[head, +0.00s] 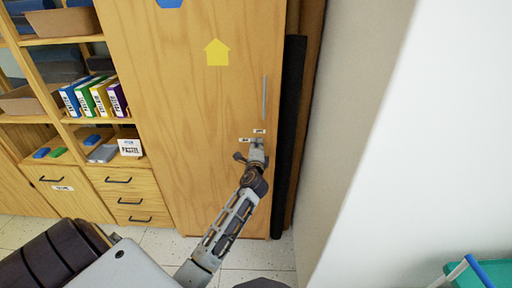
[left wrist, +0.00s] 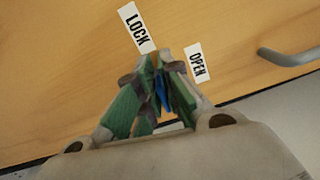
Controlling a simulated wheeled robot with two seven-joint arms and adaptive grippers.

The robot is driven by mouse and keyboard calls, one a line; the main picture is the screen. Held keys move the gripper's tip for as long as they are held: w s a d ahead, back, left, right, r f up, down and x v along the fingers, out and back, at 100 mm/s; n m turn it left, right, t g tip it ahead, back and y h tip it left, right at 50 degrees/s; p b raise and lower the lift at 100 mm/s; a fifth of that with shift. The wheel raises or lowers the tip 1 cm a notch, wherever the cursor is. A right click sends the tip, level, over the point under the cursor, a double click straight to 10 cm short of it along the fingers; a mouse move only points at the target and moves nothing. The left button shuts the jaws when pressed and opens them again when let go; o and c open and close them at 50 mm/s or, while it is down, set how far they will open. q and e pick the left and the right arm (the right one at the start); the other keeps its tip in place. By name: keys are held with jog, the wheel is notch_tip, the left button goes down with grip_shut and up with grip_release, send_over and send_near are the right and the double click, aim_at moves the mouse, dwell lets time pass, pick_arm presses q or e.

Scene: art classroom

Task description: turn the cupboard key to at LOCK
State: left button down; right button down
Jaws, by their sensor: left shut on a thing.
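The tall wooden cupboard door (head: 190,110) has a vertical metal handle (head: 264,98) near its right edge. My left gripper (head: 257,148) is at the door just below this handle. In the left wrist view its fingertips (left wrist: 160,60) are shut on the key, which they mostly hide. A small blue piece (left wrist: 162,92) shows between the fingers; I cannot tell whether it belongs to the key. The LOCK label (left wrist: 136,28) is left of the fingertips and the OPEN label (left wrist: 196,62) is right of them. The key's exact angle is hidden. My right gripper is not in view.
A shelf unit with several binders (head: 95,97) and drawers (head: 128,195) stands left of the cupboard. A dark upright panel (head: 290,120) and a pale wall (head: 350,130) are close on the right. A teal-topped item (head: 490,272) is at the lower right.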

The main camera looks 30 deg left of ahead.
pick_arm(q)
jog(key=shift+w+d+n+b, duration=0.1)
jog(key=shift+d+n+b, duration=0.25)
jog(key=shift+n, duration=0.55)
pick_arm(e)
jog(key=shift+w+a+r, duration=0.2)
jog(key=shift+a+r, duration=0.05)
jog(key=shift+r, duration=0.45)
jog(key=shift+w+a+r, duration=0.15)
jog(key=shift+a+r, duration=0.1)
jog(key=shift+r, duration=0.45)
pick_arm(q)
jog(key=c, duration=1.6)
grip_release()
jog(key=shift+w, duration=0.1)
jog(key=shift+c, duration=0.2)
jog(key=shift+a, duration=0.1)
jog(key=shift+f, duration=0.1)
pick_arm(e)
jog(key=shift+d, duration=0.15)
pick_arm(q)
jog(key=shift+s, duration=0.2)
jog(key=v, duration=1.2)
